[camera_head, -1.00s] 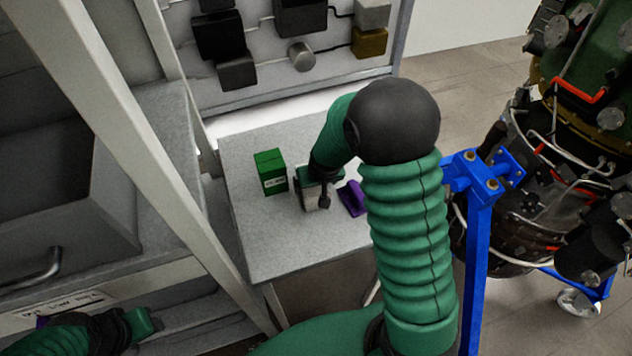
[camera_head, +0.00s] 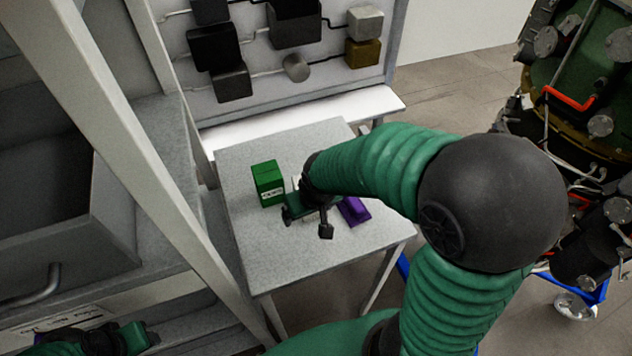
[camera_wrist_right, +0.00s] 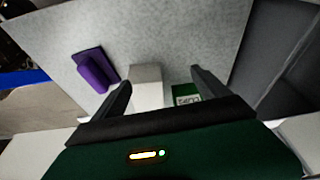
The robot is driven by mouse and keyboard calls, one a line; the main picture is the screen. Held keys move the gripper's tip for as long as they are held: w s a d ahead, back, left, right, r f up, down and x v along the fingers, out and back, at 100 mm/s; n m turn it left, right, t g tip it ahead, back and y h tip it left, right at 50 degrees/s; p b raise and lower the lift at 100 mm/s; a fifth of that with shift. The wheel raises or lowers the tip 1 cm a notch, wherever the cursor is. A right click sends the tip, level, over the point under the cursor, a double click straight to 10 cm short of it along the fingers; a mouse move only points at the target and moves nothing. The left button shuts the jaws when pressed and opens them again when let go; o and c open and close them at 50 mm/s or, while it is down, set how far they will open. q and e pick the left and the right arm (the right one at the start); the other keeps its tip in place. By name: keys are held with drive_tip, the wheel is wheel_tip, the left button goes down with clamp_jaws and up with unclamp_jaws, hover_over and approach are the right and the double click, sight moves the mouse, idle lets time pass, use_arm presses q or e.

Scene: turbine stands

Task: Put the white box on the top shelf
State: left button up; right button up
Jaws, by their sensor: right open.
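The white box (camera_wrist_right: 147,88) stands on the grey table (camera_head: 300,258), between a green box (camera_head: 268,184) and a purple object (camera_head: 354,210). In the head view my right gripper hides nearly all of it. My right gripper (camera_head: 306,218) is open just above the table at the white box. In the right wrist view its two fingers (camera_wrist_right: 160,84) are spread, with the white box showing between them, nearer the left finger. Contact cannot be told. My left gripper (camera_head: 145,338) is at the lower left, away from the table; its jaws are unclear.
A grey shelf unit with a pale upright post (camera_head: 150,165) and a handled drawer (camera_head: 95,245) stands left of the table. A panel with dark boxes (camera_head: 300,75) is behind. A turbine (camera_head: 585,130) stands at the right. The table's front is clear.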

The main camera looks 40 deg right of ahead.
drive_tip(key=shift+o, duration=0.4)
drive_tip(key=s+a+f+n+g, duration=0.1)
drive_tip(key=s+a, duration=0.3)
drive_tip(key=s, duration=0.1)
drive_tip(key=shift+a+f+n+y, duration=0.2)
drive_tip(key=shift+f+n+y, duration=0.1)
drive_tip(key=shift+f+n, duration=0.1)
wheel_tip(320, 180, up, 9)
drive_tip(key=m+g, duration=0.3)
hover_over(295, 180)
drive_tip(key=s+d, duration=0.3)
drive_tip(key=s, duration=0.1)
drive_tip(key=f, duration=0.5)
drive_tip(key=shift+s+a+f+p, duration=0.15)
drive_tip(key=shift+a+f+p, duration=0.05)
drive_tip(key=shift+a+p, duration=0.15)
drive_tip(key=f, duration=0.4)
drive_tip(key=shift+w+a+f, duration=0.15)
drive_tip(key=shift+w+f, duration=0.2)
drive_tip(key=shift+f, duration=0.05)
wheel_tip(295, 180, down, 5)
drive_tip(key=shift+s+r+p, duration=0.1)
drive_tip(key=shift+s+p, duration=0.05)
drive_tip(key=shift+p, duration=0.6)
drive_tip(key=shift+f, duration=0.35)
drive_tip(key=shift+a, duration=0.1)
drive_tip(key=shift+c, duration=1)
drive_tip(key=shift+r, duration=0.1)
drive_tip(key=c, duration=1.6)
